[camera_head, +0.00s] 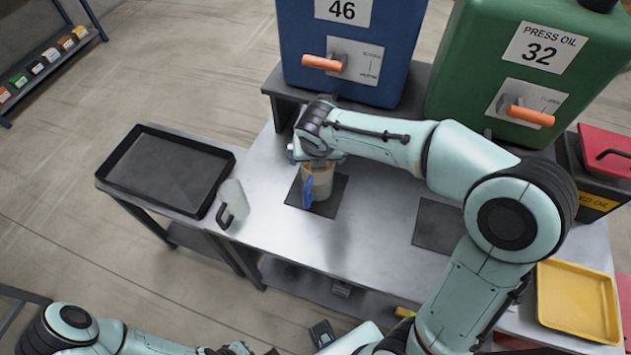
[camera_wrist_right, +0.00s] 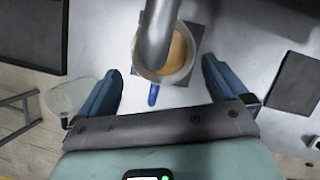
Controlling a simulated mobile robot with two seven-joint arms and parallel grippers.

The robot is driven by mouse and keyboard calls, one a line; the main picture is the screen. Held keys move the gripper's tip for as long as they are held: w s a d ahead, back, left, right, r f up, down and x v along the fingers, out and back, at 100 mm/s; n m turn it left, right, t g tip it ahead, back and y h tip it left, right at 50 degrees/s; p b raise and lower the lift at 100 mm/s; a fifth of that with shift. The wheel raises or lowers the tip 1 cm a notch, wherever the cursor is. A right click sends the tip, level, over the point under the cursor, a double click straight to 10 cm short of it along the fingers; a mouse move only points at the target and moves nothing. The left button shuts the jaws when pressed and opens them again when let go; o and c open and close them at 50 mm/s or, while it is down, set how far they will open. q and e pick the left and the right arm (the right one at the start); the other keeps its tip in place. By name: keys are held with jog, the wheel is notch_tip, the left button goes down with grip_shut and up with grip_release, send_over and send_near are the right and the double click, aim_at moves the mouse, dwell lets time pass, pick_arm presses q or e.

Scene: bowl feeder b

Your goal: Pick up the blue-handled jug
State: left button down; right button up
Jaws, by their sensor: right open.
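The blue-handled jug (camera_head: 319,183) stands upright on a dark square mat (camera_head: 335,204) on the grey table. Its blue handle (camera_head: 308,192) faces the front. My right gripper (camera_head: 314,152) is above the jug and hides part of its top. In the right wrist view the gripper (camera_wrist_right: 160,66) is open, with a finger on either side of the jug (camera_wrist_right: 180,74) and clear gaps between. The blue handle (camera_wrist_right: 153,95) points between the fingers. A grey pipe (camera_wrist_right: 158,30) covers part of the jug's mouth there. My left arm is low at the left, its gripper not clearly visible.
A clear jug with a black handle (camera_head: 227,214) stands by the black tray (camera_head: 205,203) at the left. Blue (camera_head: 395,55) and green (camera_head: 465,75) tanks stand behind. An empty mat (camera_head: 432,233) and yellow tray (camera_head: 585,330) lie to the right.

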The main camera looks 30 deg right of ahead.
aim_at(314, 183)
jog(key=x, duration=0.5)
jog(key=shift+s+f+b, duration=0.3)
jog(key=shift+b, duration=0.1)
jog(key=c, duration=1.1)
jog(key=shift+r, duration=0.15)
jog(key=shift+c, duration=0.2)
